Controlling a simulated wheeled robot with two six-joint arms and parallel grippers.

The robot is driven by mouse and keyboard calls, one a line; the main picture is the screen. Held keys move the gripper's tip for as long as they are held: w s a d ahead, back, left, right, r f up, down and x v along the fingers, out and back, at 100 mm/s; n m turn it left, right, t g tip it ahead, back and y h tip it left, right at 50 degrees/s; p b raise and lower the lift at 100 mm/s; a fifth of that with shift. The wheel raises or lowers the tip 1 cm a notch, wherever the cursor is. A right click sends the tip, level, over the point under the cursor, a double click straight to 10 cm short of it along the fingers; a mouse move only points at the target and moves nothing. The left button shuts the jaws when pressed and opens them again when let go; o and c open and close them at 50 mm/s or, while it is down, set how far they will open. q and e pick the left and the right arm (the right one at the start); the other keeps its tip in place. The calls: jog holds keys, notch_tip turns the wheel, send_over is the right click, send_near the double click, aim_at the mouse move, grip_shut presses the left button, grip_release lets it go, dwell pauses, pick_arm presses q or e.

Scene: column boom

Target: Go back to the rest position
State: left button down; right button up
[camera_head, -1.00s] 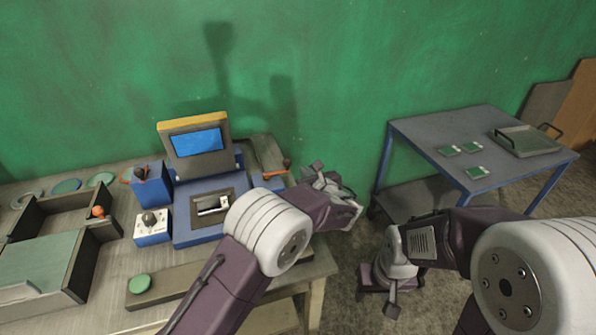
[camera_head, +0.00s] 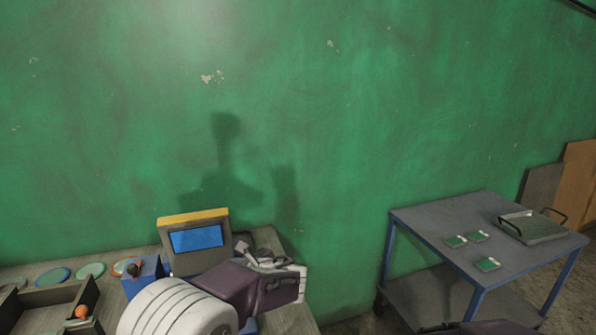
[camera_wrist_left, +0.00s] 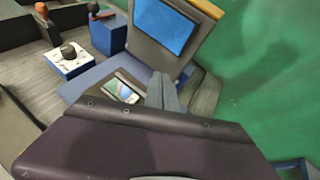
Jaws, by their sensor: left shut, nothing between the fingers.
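My left arm comes in from the bottom of the head view and covers the lower part of the blue screen station (camera_head: 195,216). My left gripper (camera_head: 262,256) is partly hidden behind its own wrist, just right of the station's screen. In the left wrist view, its grey fingers (camera_wrist_left: 163,92) are together and empty, in front of the station's base. A small device with a lit face (camera_wrist_left: 124,88) lies in the station's recess, close left of the fingers. Only a sliver of my right arm shows at the bottom edge; its gripper is out of the picture.
A blue-framed cart (camera_head: 420,225) on the right carries several green cards and a handled tray (camera_head: 532,227). A knob box (camera_wrist_left: 70,62) is nearby. The green wall is behind.

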pick_arm(q)
jog(key=s+a+f+n+g+h, duration=0.1)
jog(key=s+a+f+n+g, duration=0.1)
jog(key=s+a+n+g, duration=0.3)
jog(key=s+a+f+n+g, duration=0.1)
jog(key=s+a+f+n, duration=0.2)
jog(key=s+a, duration=0.35)
jog(key=s+d+f+n+g+h, duration=0.1)
jog(key=s+d+f+n+h, duration=0.1)
jog(key=s+n, duration=0.2)
jog(key=s+d+f+n+g+h, duration=0.1)
jog(key=s+d+f+n+h, duration=0.1)
jog(key=s, duration=0.4)
jog(key=s+d+f+n+h+p, duration=0.1)
jog(key=s+d+f+n+h, duration=0.1)
jog(key=s+f+n, duration=0.2)
jog(key=shift+s+d+n+g, duration=0.25)
jog(key=shift+s+n+g, duration=0.15)
jog(key=shift+s+n, duration=0.9)
jog(key=d+n+h, duration=0.1)
jog(key=n, duration=0.1)
jog(key=d+f+n, duration=0.1)
jog(key=d+n, duration=0.1)
jog(key=n, duration=0.1)
jog(key=shift+w+d+f+h, duration=0.1)
jog(key=shift+w+h, duration=0.05)
jog(key=shift+h, duration=0.25)
jog(key=shift+w+f+n, duration=0.1)
jog(key=shift+w+n, duration=0.15)
jog(key=shift+n, duration=0.15)
